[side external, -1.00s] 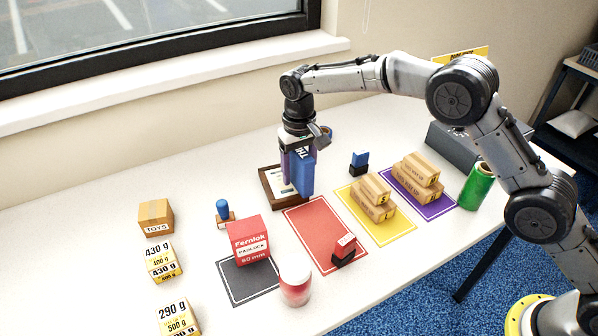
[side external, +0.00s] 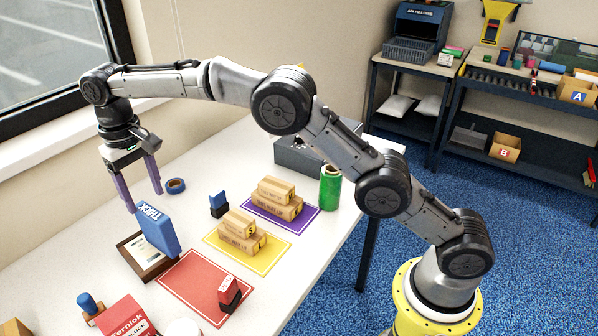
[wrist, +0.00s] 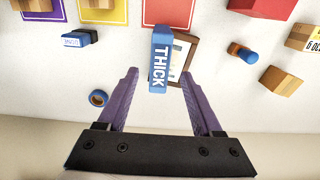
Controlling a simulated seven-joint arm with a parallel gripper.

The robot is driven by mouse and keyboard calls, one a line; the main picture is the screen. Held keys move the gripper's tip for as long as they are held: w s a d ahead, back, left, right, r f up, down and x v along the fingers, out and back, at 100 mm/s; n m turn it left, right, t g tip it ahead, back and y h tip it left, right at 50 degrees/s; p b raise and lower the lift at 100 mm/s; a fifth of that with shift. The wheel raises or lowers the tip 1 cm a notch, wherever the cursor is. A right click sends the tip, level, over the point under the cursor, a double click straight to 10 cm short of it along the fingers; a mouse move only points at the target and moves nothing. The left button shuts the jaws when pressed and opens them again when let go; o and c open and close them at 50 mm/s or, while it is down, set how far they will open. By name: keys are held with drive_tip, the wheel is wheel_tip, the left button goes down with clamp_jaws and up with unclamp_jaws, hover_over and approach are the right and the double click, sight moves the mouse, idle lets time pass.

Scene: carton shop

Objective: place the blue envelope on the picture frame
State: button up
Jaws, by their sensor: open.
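The blue envelope (side external: 157,230), a thick slab marked THICK, stands on edge on the picture frame (side external: 127,243), leaning slightly. The brown-rimmed frame lies flat on the table with a pale sheet inside. In the wrist view the envelope (wrist: 159,65) stands over one side of the frame (wrist: 190,42). My gripper (side external: 143,200) is open, its purple fingers apart and empty, above and behind the envelope. In the wrist view its fingertips (wrist: 158,76) lie to either side of the envelope's near end; exact clearance is hard to judge.
A yellow mat (side external: 275,246) and purple mat (side external: 300,217) carry small cartons. A tape roll (side external: 175,186) and blue stamp (side external: 218,205) stand behind. A green roll (side external: 330,187) is farther right.

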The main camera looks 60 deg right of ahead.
drive_tip(key=s+d+r+t, duration=0.3)
drive_tip(key=s+d+r, duration=1)
drive_tip(key=s+r, duration=0.15)
drive_tip(key=s+d+f+t, duration=0.1)
drive_tip(key=s+d+f, duration=0.1)
drive_tip(key=s, duration=0.6)
drive_tip(key=s+d+f, duration=0.3)
drive_tip(key=s, duration=0.5)
drive_tip(key=s+d+f+t, duration=0.1)
drive_tip(key=s+d+f, duration=0.2)
drive_tip(key=s, duration=0.5)
drive_tip(key=shift+f+t, duration=0.15)
drive_tip(key=shift+t, duration=0.15)
